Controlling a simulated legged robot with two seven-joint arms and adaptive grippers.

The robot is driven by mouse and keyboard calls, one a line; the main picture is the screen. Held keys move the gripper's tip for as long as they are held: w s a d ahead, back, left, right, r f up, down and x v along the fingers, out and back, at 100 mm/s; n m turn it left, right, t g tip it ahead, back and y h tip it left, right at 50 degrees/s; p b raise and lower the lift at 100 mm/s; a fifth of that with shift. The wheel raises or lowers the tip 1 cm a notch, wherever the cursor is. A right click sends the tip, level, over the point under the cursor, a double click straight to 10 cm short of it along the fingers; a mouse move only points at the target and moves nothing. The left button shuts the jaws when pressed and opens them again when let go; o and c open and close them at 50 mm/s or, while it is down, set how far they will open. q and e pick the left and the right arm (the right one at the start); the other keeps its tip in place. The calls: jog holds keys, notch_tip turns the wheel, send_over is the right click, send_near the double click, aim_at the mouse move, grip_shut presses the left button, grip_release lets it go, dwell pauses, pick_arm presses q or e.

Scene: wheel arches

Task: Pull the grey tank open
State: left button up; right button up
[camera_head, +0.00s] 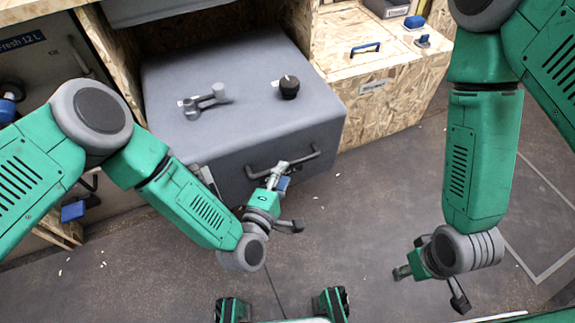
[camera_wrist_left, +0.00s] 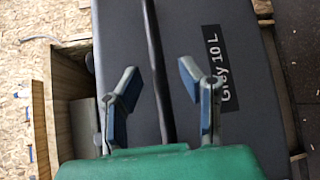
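The grey tank (camera_head: 235,110) is a large dark grey box set between plywood units, with a dark bar handle (camera_head: 285,163) across its front face. In the left wrist view the tank front (camera_wrist_left: 188,20) carries a "Gray 10 L" label, and the handle (camera_wrist_left: 158,75) runs between the fingers. My left gripper (camera_head: 280,168) is at the handle in the head view. In the left wrist view its two blue-padded fingers (camera_wrist_left: 160,88) are apart, one on each side of the bar, with gaps visible. My right gripper (camera_head: 400,272) is low at the right, away from the tank; its fingers are unclear.
On the tank top are a grey pipe fitting (camera_head: 205,101) and a black knob (camera_head: 289,87). A plywood box (camera_head: 375,85) with a blue handle stands to the right. A "Fresh 12 L" tank (camera_head: 40,62) is at the left.

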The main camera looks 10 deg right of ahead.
pick_arm(q)
jog(key=v, duration=0.8)
jog(key=shift+s+f, duration=0.1)
jog(key=s+a+r+m+g+y+p, duration=0.1)
jog(key=s+a+m+g+y+p, duration=0.1)
jog(key=a, duration=0.7)
jog(key=s+a+r+m+g+y+p, duration=0.2)
jog(key=s+a+m+g+y+p, duration=0.1)
jog(key=s+a+m+g, duration=0.4)
jog(key=s+a+r+m+g+y+p, duration=0.1)
jog(key=s+a+m+g+p, duration=0.3)
jog(key=s+a, duration=0.4)
jog(key=a+m+y, duration=0.1)
jog(key=a, duration=0.2)
jog(key=shift+s+a+r+m+g+y, duration=0.15)
jog(key=shift+a+r+m+g+y, duration=0.15)
jog(key=shift+r+g, duration=0.1)
jog(key=shift+d, duration=0.1)
